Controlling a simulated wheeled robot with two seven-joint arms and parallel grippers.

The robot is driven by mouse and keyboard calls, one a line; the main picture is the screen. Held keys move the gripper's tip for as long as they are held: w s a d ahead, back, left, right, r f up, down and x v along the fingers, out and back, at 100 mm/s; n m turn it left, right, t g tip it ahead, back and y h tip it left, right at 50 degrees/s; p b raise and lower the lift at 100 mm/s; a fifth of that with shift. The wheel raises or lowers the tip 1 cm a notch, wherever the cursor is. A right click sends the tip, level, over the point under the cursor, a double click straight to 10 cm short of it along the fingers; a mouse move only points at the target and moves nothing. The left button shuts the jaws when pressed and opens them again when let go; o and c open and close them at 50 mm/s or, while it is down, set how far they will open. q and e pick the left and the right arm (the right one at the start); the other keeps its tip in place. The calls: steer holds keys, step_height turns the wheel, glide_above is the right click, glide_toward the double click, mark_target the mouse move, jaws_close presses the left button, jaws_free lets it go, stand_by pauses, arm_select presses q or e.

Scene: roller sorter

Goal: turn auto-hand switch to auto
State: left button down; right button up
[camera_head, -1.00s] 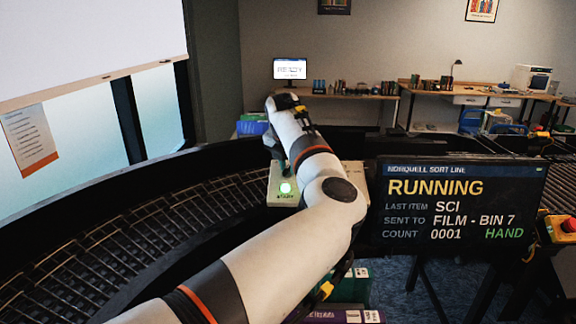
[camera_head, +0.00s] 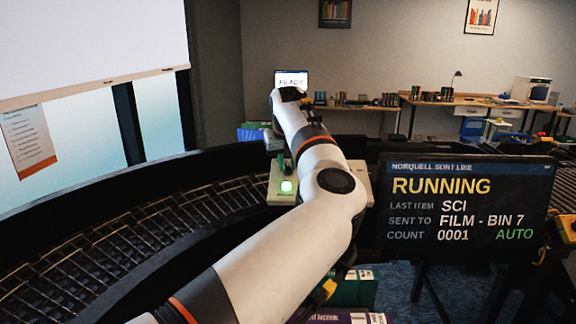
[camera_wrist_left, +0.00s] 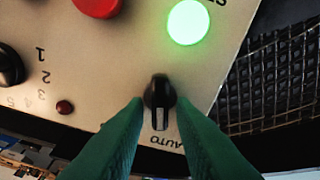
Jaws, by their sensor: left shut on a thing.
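The auto-hand switch (camera_wrist_left: 159,92) is a small black knob on a cream control panel (camera_wrist_left: 130,60) in the left wrist view. Its marked end points down in the picture, beside the upside-down word AUTO. My left gripper (camera_wrist_left: 160,108) has its green fingers on both sides of the knob and is shut on it. In the head view my left arm hides the knob and most of the panel (camera_head: 280,199). The sort line screen (camera_head: 465,200) reads RUNNING, with AUTO in green. My right gripper is out of view.
A lit green button (camera_wrist_left: 188,22), a red button (camera_wrist_left: 98,5) and a numbered black dial (camera_wrist_left: 8,66) sit near the switch. A curved roller conveyor (camera_head: 130,235) runs along the left. Desks (camera_head: 460,101) stand at the back.

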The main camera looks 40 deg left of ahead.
arm_select(q)
steer(key=shift+r+n, duration=0.1)
steer(key=shift+n, duration=1.1)
steer(key=c, duration=1.5)
jaws_free()
steer(key=shift+s+r, duration=0.1)
steer(key=shift+r, duration=0.05)
steer(key=shift+b+v, duration=1.9)
steer(key=shift+v, duration=3.95)
